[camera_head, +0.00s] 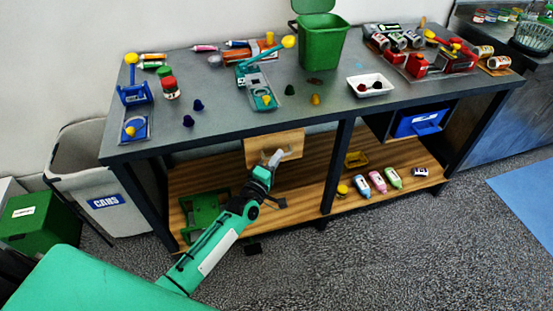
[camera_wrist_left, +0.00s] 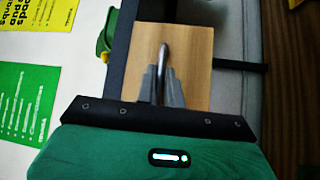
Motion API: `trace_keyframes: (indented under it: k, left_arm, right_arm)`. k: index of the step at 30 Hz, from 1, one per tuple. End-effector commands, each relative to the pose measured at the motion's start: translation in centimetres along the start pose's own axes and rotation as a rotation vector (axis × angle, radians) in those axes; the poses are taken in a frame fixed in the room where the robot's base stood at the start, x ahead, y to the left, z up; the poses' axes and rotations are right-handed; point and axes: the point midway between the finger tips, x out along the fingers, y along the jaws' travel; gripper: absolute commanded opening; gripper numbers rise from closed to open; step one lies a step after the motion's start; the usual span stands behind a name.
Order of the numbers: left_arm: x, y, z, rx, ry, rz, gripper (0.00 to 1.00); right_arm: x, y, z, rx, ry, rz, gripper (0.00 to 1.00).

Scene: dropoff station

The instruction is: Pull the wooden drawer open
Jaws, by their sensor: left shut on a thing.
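The wooden drawer (camera_head: 262,148) hangs under the grey table top, left of the middle leg, with its light wood front facing me. Its front (camera_wrist_left: 196,50) also shows in the left wrist view, with a dark metal bar handle (camera_wrist_left: 163,55) on it. My left gripper (camera_head: 276,158) is at the drawer front. In the left wrist view its fingers (camera_wrist_left: 162,85) are closed around the handle. How far the drawer stands out is hard to tell. My right gripper is not in view.
A wooden lower shelf (camera_head: 300,190) holds a green frame (camera_head: 205,212) and several bottles (camera_head: 377,182). A blue drawer (camera_head: 418,122) is at the right. A grey bin (camera_head: 85,165) stands left of the table. The floor in front is clear.

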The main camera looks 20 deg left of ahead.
Motion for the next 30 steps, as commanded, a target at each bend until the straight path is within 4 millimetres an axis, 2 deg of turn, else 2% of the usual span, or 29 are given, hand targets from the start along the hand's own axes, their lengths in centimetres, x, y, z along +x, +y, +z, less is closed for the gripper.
trace_keyframes:
  k: [6,9,11,20,30]
  left_arm:
    - [-0.5,0.1,0.4,-0.001,0.000,-0.002,0.00]
    - [-1.1,0.4,1.1,-0.002,0.000,-0.002,0.00]
    - [-1.8,0.6,1.7,-0.003,0.000,-0.002,0.00]
    - [-6.2,1.8,6.1,-0.004,-0.001,-0.005,0.00]
    - [-12.3,3.2,12.2,-0.003,-0.001,-0.005,0.00]
  right_arm:
    - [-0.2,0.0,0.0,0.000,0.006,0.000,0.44]
    - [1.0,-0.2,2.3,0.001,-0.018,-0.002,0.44]
    - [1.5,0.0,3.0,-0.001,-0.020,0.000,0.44]
    - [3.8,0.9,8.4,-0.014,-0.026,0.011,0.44]
    - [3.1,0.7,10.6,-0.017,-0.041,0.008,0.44]
